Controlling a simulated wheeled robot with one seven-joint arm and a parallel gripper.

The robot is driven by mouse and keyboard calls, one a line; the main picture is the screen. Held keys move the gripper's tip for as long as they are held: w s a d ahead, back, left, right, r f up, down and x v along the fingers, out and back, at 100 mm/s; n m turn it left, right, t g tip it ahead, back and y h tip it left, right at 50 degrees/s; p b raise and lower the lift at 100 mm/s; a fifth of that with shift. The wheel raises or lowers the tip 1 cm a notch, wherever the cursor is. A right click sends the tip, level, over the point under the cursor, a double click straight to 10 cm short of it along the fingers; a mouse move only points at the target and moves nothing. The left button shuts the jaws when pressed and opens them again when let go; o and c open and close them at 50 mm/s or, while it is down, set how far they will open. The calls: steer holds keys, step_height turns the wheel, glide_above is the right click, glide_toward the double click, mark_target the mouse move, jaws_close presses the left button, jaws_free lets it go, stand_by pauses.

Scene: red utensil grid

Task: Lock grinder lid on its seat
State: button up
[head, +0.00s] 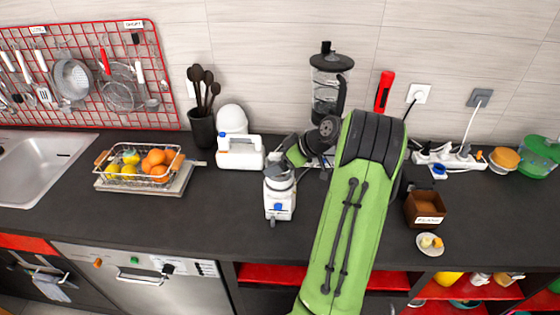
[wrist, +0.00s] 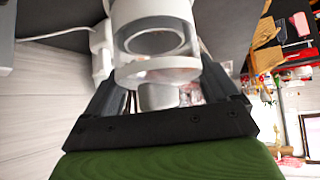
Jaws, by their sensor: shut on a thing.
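The grinder (head: 280,201) stands upright on the dark counter, a white body with a blue button on its front. The grinder lid (head: 278,179) is the greyish part at its top, partly covered by my gripper (head: 284,168). My gripper comes from the upper right and is shut on the lid. In the wrist view the pale, partly see-through lid (wrist: 157,73) sits between the dark fingers of my gripper (wrist: 160,88). The white grinder body (wrist: 150,10) shows just beyond it. Whether the lid is fully seated cannot be told.
A white jug (head: 240,155) stands left of the grinder, and a fruit basket (head: 130,177) is further left. A blender (head: 328,90) stands behind. A brown box (head: 424,208) and small plate (head: 430,250) are right of my green arm. The counter left of the grinder's front is clear.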

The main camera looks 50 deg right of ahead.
steer(key=shift+f, duration=0.15)
steer(key=shift+f+b, duration=0.35)
steer(key=shift+b, duration=0.1)
steer(key=shift+f+b, duration=0.65)
steer(key=shift+b, duration=0.05)
stand_by(0.9)
steer(key=shift+f+b, duration=0.1)
steer(key=shift+b, duration=0.35)
steer(key=m+h+b, duration=0.2)
steer(key=b, duration=0.1)
steer(key=shift+f+m, duration=0.1)
steer(key=shift+m, duration=0.3)
steer(key=shift+m+h, duration=0.3)
